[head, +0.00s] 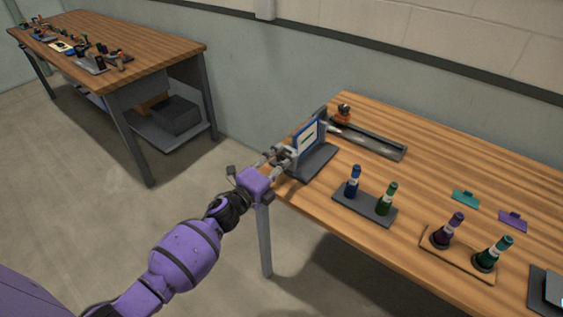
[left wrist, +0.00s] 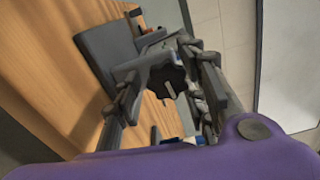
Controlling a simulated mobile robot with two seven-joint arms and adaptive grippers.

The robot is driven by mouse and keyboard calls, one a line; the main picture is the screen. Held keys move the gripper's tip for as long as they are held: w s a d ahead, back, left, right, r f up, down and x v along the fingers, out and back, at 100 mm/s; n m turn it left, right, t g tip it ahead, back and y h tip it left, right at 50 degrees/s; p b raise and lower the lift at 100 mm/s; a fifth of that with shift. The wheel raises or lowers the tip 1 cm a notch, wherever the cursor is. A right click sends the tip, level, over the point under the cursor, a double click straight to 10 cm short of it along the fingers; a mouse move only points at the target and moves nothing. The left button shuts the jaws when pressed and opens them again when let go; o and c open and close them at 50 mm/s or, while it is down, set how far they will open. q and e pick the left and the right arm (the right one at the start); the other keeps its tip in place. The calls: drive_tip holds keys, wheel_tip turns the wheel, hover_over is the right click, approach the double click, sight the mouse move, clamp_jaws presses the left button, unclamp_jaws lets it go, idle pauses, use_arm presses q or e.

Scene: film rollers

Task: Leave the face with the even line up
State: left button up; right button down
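A blue-edged panel (head: 322,124) stands upright on a dark grey stand (head: 318,160) at the left end of the table. Its pale face (head: 308,139) carries a dark mark, too small to tell whether it is an even line. My left gripper (head: 284,158) is at the panel's left side. In the left wrist view a dark lobed knob (left wrist: 167,80) with a thin pin lies between the spread fingers of my left gripper (left wrist: 163,72). The gripper looks open around the knob, with a gap on its left. The panel's other face is hidden. My right gripper is out of view.
Behind the panel lie a long dark tray (head: 378,147) and a small orange-and-black object (head: 343,113). Blue and green bottles stand on a grey pad (head: 365,208). Purple and teal bottles stand on a wooden tray (head: 456,262). A second table (head: 130,40) is at the far left.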

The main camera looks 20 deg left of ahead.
use_arm(q)
drive_tip(key=shift+s, duration=0.1)
clamp_jaws()
drive_tip(key=shift+f, duration=0.15)
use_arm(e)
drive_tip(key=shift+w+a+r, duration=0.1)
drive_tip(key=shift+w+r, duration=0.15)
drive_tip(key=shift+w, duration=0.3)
